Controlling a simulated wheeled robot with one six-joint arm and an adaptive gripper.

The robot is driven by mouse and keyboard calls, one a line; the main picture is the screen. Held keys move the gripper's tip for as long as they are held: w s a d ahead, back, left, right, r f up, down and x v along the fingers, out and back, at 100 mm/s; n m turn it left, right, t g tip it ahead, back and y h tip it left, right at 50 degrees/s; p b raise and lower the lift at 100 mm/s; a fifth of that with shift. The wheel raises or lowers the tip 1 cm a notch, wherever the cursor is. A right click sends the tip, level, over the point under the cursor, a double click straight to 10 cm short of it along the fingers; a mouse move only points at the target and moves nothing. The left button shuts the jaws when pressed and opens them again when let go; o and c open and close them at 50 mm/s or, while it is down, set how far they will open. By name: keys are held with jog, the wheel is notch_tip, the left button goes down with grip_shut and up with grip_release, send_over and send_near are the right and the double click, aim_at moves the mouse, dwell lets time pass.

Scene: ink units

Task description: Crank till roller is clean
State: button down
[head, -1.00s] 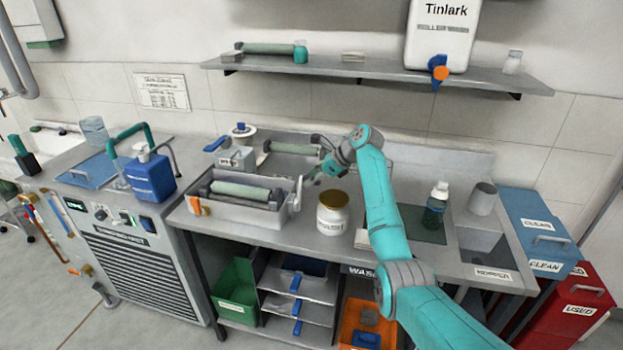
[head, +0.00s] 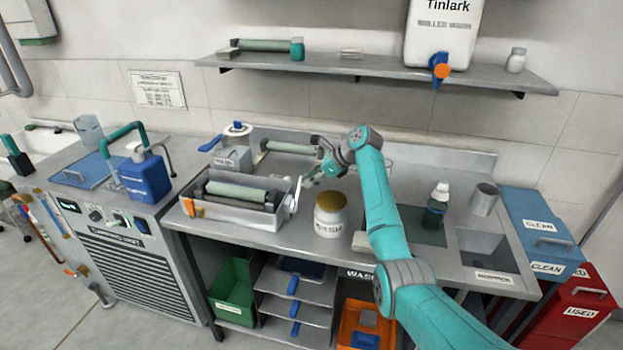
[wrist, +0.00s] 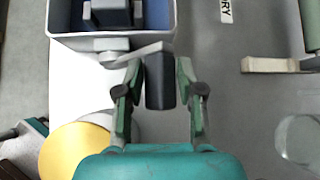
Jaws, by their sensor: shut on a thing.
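The pale green roller (head: 237,191) lies across the grey wash tray (head: 228,213) on the bench. Its surface shows no clear ink at this size. A grey crank arm (head: 295,196) sits on the tray's right end. In the wrist view the crank arm (wrist: 135,53) runs from the tray wall (wrist: 110,42) to a dark crank handle (wrist: 160,78). My gripper (wrist: 160,92) is shut on this handle, with a finger on each side. In the head view my gripper (head: 311,181) is just right of the tray, its fingertips small and hard to make out.
A wash jar with a gold lid (head: 331,203) stands close in front of my gripper; its lid also shows in the wrist view (wrist: 75,152). A second roller (head: 290,147) lies behind the tray. A green bottle (head: 437,207) and a sink are to the right.

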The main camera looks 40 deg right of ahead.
jog(key=shift+d, duration=0.2)
jog(key=c, duration=0.9)
grip_release()
jog(key=v, duration=1.2)
